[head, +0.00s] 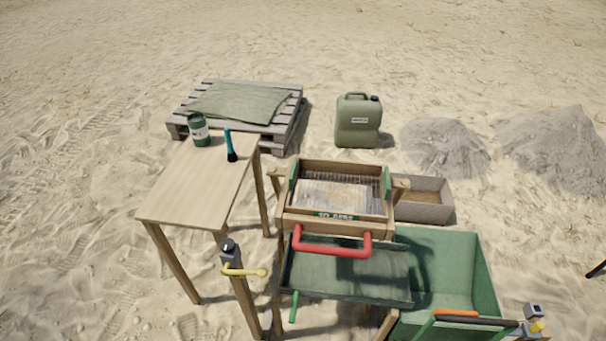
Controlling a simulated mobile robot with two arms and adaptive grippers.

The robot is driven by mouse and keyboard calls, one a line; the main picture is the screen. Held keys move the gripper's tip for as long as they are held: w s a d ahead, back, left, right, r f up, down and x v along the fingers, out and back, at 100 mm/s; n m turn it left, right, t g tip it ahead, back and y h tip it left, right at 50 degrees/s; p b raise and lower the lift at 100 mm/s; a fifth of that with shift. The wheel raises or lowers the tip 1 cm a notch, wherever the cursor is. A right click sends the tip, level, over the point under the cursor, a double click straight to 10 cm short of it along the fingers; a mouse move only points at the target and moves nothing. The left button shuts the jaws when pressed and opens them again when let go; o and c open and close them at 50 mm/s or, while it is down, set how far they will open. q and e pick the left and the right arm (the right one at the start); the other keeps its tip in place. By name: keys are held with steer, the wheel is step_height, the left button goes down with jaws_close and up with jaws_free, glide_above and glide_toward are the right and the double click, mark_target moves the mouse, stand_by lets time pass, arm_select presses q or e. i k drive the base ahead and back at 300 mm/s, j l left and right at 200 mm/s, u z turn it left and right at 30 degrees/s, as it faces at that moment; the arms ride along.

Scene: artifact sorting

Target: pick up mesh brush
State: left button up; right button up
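The brush (230,146) has a teal handle and a dark bristle head. It stands upright, or nearly so, bristles down, near the far right edge of the small wooden table (185,185) on the left. Nothing touches it that I can see. I cannot make out either of my grippers in the head view.
A green labelled can (199,130) stands left of the brush. A wooden sieve frame (336,222) with a red handle (332,247) stands to the right, beside a green bin (480,270). A pallet (297,105), jerrycan (358,122) and trough (440,211) lie beyond. The near tabletop is clear.

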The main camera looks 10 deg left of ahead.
mark_target(232, 157)
steer(key=z, duration=0.2)
steer(key=j+z, duration=0.8)
steer(key=j, duration=0.2)
